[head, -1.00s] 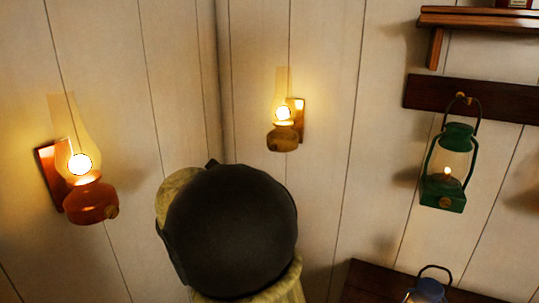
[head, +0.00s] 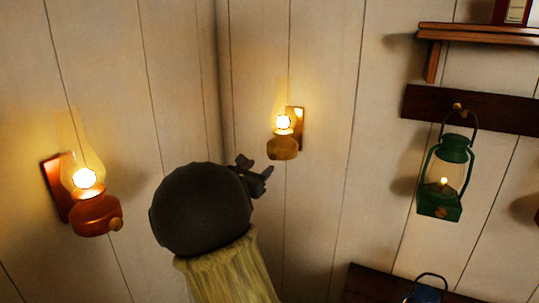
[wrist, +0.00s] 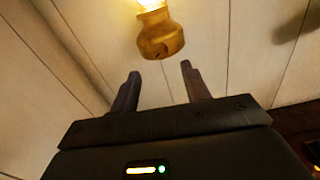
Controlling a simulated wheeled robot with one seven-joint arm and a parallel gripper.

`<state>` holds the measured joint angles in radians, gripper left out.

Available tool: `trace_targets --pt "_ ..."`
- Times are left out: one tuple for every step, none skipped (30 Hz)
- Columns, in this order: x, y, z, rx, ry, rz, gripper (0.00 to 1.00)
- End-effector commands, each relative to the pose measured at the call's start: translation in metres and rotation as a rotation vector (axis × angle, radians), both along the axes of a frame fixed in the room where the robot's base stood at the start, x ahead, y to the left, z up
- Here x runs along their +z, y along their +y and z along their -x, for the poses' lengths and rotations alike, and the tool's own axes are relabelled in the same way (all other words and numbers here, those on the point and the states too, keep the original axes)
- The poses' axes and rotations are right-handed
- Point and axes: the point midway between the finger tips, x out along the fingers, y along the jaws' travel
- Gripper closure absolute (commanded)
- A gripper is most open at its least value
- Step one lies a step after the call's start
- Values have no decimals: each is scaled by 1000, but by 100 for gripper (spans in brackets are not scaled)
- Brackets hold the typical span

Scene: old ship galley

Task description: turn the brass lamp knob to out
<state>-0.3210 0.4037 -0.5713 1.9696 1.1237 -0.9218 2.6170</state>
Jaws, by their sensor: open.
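The brass lamp (head: 283,148) hangs on the back wall near the corner, with a lit glass chimney above its rounded base. It also shows in the wrist view (wrist: 160,38), with its chimney cut off by the top edge. Its knob is too small and blurred to read its setting; a faint round shape shows low on the front of the base. My gripper (head: 259,169) is open and empty, below and left of the brass lamp in the head view. In the wrist view the lamp base lies beyond the gap between my fingertips (wrist: 160,71), apparently not touched.
A lit copper lamp (head: 96,214) with a brass knob is on the left wall. A lit green lantern (head: 440,203) hangs from a dark rail at right, under a shelf (head: 480,34). A blue lantern (head: 425,293) stands low. The wall around the brass lamp is clear.

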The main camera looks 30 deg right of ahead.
Motion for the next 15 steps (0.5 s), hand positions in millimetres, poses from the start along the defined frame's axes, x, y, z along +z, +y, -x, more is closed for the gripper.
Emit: trace_targets --pt "3 -10 -4 -5 3 3 53" --pt "3 -14 -7 -4 3 3 53" --pt "3 -20 -10 -4 4 3 53" --pt "3 -25 -13 -4 3 3 53" --pt "3 -29 -16 -4 2 2 53" --pt "3 -35 -19 -3 4 3 53" --pt "3 -39 -22 -3 4 2 53" --pt "3 -44 -24 -4 4 2 53" --pt "3 -48 -27 -4 3 3 53" --pt "2 -51 -29 -3 3 3 53" --pt "2 -54 -31 -2 2 2 53" --pt "2 -58 -33 -2 3 1 53" --pt "1 -60 -34 -2 3 1 53" --pt "1 -61 -35 -2 3 1 53" --pt "1 -63 -36 -1 2 1 53"
